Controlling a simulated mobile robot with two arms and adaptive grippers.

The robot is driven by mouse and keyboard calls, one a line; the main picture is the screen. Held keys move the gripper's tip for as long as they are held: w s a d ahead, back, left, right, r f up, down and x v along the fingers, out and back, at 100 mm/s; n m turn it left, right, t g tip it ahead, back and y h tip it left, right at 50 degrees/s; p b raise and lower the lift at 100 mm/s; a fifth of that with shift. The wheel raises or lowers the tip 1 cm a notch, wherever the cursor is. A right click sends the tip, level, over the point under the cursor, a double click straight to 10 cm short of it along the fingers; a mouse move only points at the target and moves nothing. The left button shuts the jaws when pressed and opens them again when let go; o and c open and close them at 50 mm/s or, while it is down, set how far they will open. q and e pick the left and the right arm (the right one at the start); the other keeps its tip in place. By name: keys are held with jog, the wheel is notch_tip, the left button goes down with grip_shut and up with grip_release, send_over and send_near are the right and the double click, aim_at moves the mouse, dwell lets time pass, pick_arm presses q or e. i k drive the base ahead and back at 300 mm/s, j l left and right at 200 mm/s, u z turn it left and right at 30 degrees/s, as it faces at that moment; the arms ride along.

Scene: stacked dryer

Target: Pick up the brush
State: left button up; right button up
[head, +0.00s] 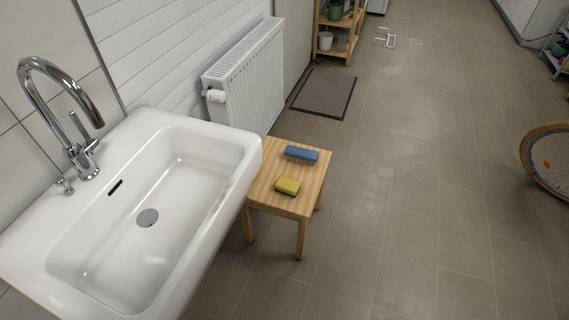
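A blue brush (302,154) with bristles along its lower side lies on a small wooden stool (262,189), toward the back of its top. A yellow sponge (287,187) lies on the same stool, nearer to me and apart from the brush. Neither of my grippers is in the head view, and nothing touches the brush except the stool.
A white sink (186,183) with a chrome faucet (75,125) stands left of the stool. A radiator (252,84) and a dark mat (325,93) are behind it. A bicycle wheel (552,165) is at the right edge. The tiled floor right of the stool is clear.

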aim_at(296, 153)
jog(key=i+l+u, duration=0.1)
jog(key=i+l, duration=0.3)
jog(key=l, duration=0.25)
jog(key=i+l+u, duration=0.15)
jog(key=l, duration=0.15)
jog(key=i+l, duration=0.2)
jog(key=l, duration=0.15)
jog(key=i+l+u, duration=0.15)
jog(key=l, duration=0.15)
jog(key=i+l, duration=0.15)
jog(key=l, duration=0.2)
jog(key=u, duration=0.05)
